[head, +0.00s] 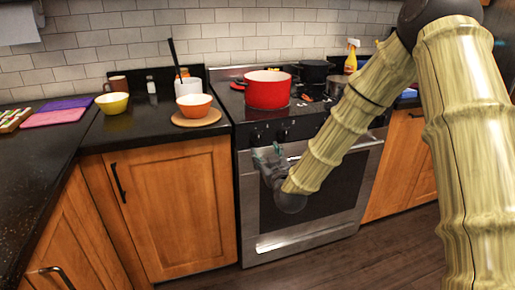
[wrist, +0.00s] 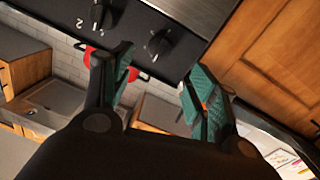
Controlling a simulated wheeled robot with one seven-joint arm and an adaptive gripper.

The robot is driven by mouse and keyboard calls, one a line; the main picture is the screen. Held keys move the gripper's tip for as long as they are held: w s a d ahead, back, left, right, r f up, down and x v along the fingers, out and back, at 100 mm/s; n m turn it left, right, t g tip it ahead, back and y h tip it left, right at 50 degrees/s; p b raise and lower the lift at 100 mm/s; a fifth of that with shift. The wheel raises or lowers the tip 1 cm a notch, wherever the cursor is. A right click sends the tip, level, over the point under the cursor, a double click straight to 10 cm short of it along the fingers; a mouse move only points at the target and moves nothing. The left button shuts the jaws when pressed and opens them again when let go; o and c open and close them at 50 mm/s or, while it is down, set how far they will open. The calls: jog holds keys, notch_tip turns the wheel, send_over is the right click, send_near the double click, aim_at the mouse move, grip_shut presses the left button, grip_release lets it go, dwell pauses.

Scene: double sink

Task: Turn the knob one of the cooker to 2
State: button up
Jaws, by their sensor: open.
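The cooker (head: 310,222) has a dark front panel with black knobs. In the head view, the leftmost knob (head: 256,137) and a second knob (head: 282,135) show just above my gripper (head: 268,158). The wrist view is strongly turned. There the leftmost knob (wrist: 158,43) lies ahead of the space between the fingertips of my gripper (wrist: 157,72), and the second knob (wrist: 97,15) is at the upper left. A white "2" mark shows beside the second knob. My gripper is open and empty, with teal pads apart. It appears clear of both knobs. The knob's exact setting is unreadable.
A red pot (head: 268,91) stands on the hob, with dark pans behind it. An oven door handle (head: 360,145) runs below the panel near my gripper. An orange bowl (head: 194,104) and a yellow bowl (head: 112,102) stand on the left counter. The floor before the cooker is clear.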

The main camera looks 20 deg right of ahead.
aim_at(258, 140)
jog(key=w, duration=1)
jog(key=shift+w+d, duration=0.15)
jog(key=shift+w, duration=0.15)
jog(key=c, duration=1)
